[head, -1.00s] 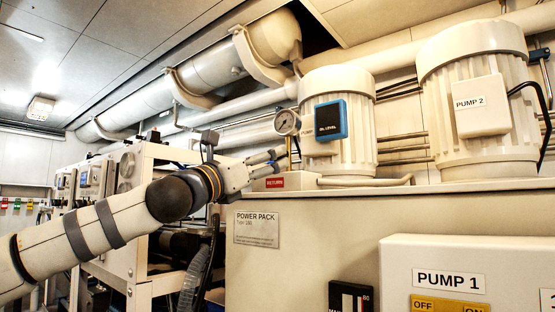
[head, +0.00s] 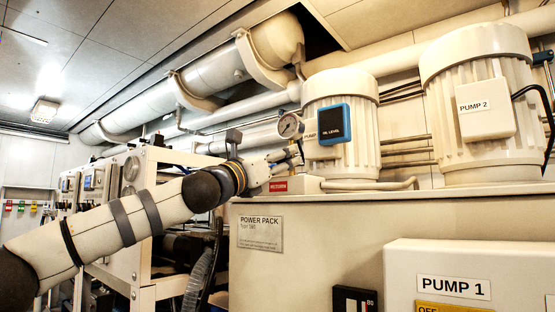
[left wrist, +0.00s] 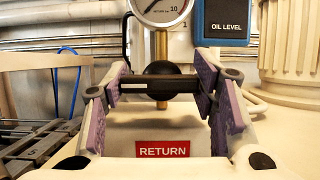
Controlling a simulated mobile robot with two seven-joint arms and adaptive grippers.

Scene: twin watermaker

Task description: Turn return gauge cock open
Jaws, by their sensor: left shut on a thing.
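The return gauge (head: 290,125) has a round white dial and stands on a brass stem above a box with a red RETURN label (head: 278,186). In the left wrist view the gauge (left wrist: 161,10) is cut off at the top, and the RETURN label (left wrist: 162,149) shows below. The cock's black handle (left wrist: 150,87) lies crosswise over the brass stem, with a round dark hub. My left gripper (head: 291,155) reaches in from the left. Its purple-padded fingers are shut on the handle, one at each side. My right gripper is not in view.
A blue OIL LEVEL box (head: 334,124) is close to the right of the gauge, in front of a white pump motor (head: 340,90). A second motor (head: 480,110) stands further right. The power pack cabinet (head: 300,260) fills the area below. Blue and dark cables run at left in the wrist view.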

